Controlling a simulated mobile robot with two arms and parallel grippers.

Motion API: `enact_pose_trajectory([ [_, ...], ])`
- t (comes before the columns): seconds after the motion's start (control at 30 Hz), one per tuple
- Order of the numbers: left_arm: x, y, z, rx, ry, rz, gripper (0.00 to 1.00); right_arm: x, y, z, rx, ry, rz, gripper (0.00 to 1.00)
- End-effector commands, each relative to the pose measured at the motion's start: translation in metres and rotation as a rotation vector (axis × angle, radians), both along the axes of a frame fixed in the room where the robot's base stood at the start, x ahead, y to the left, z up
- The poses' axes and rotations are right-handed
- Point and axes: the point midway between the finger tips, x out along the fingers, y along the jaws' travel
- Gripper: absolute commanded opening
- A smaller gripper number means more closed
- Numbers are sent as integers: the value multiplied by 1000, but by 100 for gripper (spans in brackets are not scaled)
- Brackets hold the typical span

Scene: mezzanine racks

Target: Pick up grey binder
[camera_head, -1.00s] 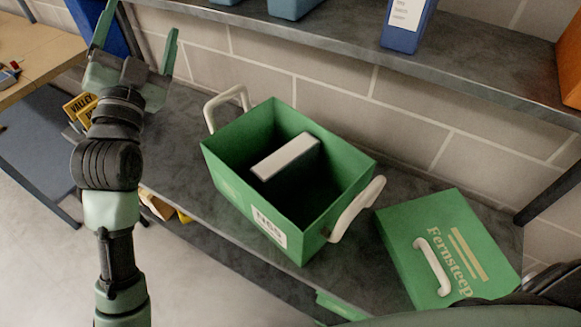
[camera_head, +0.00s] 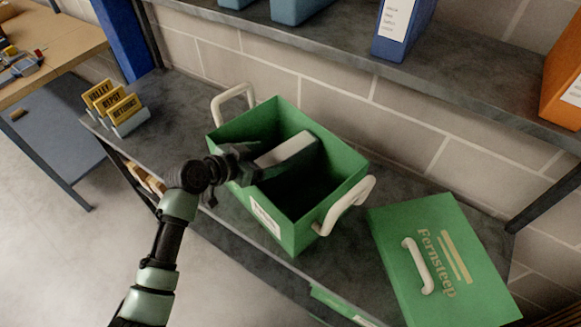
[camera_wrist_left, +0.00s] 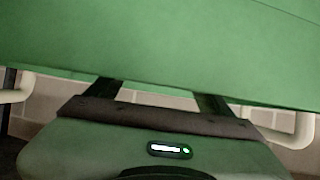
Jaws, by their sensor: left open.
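The grey binder (camera_head: 287,151) lies inside the open green box (camera_head: 339,192), its pale edge facing up. In the head view its lower part is in shadow and partly behind my gripper. My left gripper (camera_head: 262,168) reaches over the box's left rim, at the binder's near-left end. Its fingers are spread apart; whether they touch the binder I cannot tell. In the left wrist view, the gripper's two fingers (camera_wrist_left: 160,98) stand apart and a green wall fills the top, hiding their tips. The binder does not show there. My right gripper is not in view.
The box has white handles (camera_head: 348,205) and stands on a grey shelf (camera_head: 187,107). Yellow-labelled holders (camera_head: 117,107) stand at left. An upper shelf (camera_head: 440,80) holds a blue binder (camera_head: 402,28) and an orange box (camera_head: 563,95).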

Motion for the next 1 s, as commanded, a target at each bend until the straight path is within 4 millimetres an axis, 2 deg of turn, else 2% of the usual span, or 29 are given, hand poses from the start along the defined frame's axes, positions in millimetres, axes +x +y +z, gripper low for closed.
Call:
enact_pose_trajectory([
  [0.27,17,-22,-10,-2,1,0,82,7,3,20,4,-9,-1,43],
  [0.4,27,-31,-20,-2,-1,1,82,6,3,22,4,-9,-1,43],
  [0.73,31,-35,-24,2,-5,2,82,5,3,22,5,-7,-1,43],
  [0.77,31,-35,-24,2,-5,2,79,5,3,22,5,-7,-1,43],
  [1.0,31,-35,-24,2,-5,2,12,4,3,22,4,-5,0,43],
])
